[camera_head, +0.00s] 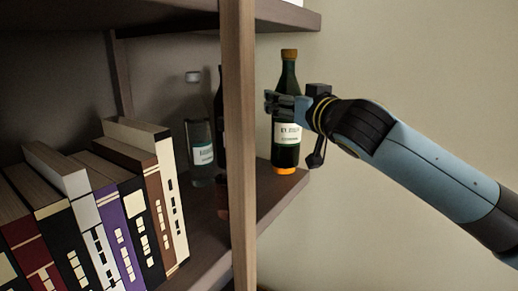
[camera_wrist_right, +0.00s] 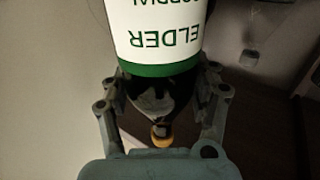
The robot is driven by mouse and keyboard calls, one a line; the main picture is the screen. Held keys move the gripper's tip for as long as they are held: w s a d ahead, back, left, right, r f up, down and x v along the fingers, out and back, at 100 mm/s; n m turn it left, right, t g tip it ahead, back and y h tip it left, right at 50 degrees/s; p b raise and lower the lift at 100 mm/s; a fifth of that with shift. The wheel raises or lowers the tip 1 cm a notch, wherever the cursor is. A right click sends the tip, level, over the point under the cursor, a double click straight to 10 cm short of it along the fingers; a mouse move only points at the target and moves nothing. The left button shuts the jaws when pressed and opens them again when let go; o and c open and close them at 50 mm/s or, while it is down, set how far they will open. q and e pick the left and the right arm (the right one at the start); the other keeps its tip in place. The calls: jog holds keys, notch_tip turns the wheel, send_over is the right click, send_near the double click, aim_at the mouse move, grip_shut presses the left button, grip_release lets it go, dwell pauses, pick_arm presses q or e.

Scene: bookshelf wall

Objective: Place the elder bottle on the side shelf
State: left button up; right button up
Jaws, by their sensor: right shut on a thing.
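The elder bottle (camera_head: 287,130) is dark green with a white label and an orange-brown cap. It is upright at the outer right end of the side shelf (camera_head: 268,195), right of the wooden post. Whether its base touches the shelf, I cannot tell. My right gripper (camera_head: 287,103) is shut on the bottle around its upper body. In the right wrist view the bottle (camera_wrist_right: 165,35) shows upside down, its label reading "ELDER CORDIAL", between the fingers. My left gripper is not in view.
A clear bottle (camera_head: 199,135) with a white label stands deeper on the shelf, beside a dark bottle (camera_head: 219,120) partly hidden by the wooden post (camera_head: 239,150). Several books (camera_head: 110,210) stand at the left. Another shelf board (camera_head: 290,17) is above.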

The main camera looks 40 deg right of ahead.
pick_arm(q)
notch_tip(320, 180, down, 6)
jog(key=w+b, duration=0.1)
jog(key=b, duration=0.5)
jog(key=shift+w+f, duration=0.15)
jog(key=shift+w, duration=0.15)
pick_arm(e)
jog(key=w+a+f, duration=0.3)
jog(key=w+f, duration=0.2)
jog(key=f, duration=0.2)
jog(key=shift+a+f, duration=0.3)
jog(key=shift+a, duration=0.05)
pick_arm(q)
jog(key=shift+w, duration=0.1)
pick_arm(e)
jog(key=o, duration=1.3)
jog(key=shift+f, duration=0.15)
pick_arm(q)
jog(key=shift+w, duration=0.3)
pick_arm(e)
jog(key=o, duration=0.4)
